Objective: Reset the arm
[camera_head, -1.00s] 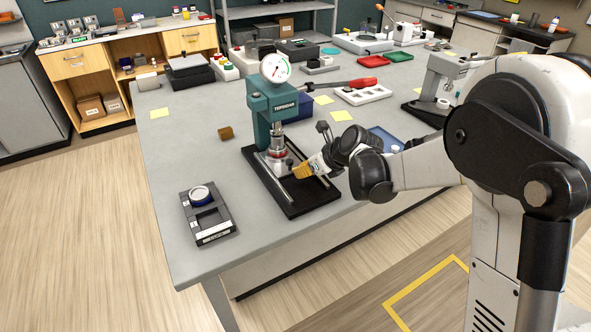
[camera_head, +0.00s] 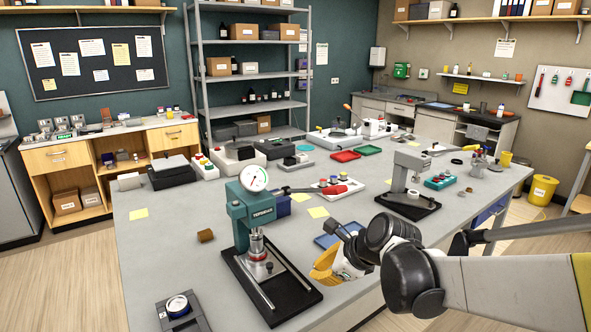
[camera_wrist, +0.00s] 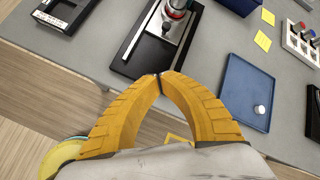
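My gripper (camera_head: 318,272) has yellow curved fingers and is at the near right edge of the teal press's black base in the head view. In the wrist view the two fingertips (camera_wrist: 158,77) meet, with nothing visible between them. The teal press (camera_head: 252,208) with a round dial stands upright on its black base (camera_head: 291,293). In the wrist view the fingertips overlap the near end of that base (camera_wrist: 137,66); whether they touch it cannot be told. My arm reaches in from the right.
A blue tray (camera_wrist: 241,100) holding a small round white piece lies right of the press. A black fixture (camera_head: 183,318) with a round part is at the near left. A second, grey press (camera_head: 404,175) stands farther right. Bare floor lies before the table.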

